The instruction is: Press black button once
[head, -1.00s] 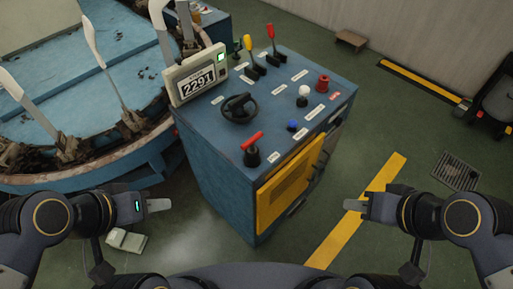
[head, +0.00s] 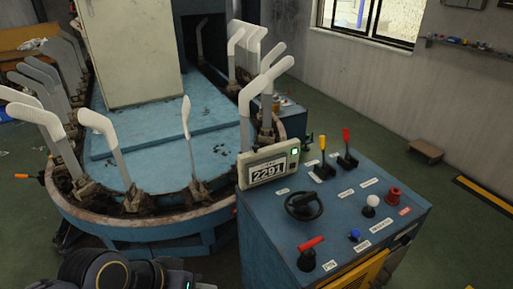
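The blue control panel (head: 268,215) stands at the lower right. Its top carries a black handwheel (head: 304,204), a red T-handle (head: 311,244) on a black base, a small blue button (head: 354,236), a white ball knob (head: 373,200) and a red knob (head: 393,194). I cannot make out a separate black button. A display (head: 269,165) reading 2291 with a green-lit spot sits at the panel's back left. My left gripper (head: 205,286) shows only partly at the bottom edge, left of the panel and apart from it. Its finger opening is unclear. My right gripper is out of view.
A yellow-handled lever (head: 323,154) and a red-handled lever (head: 347,148) rise from the panel's back. Left of it is a round blue machine (head: 155,228) with several upright white sock forms (head: 187,130). A low wooden stool (head: 426,150) stands by the wall.

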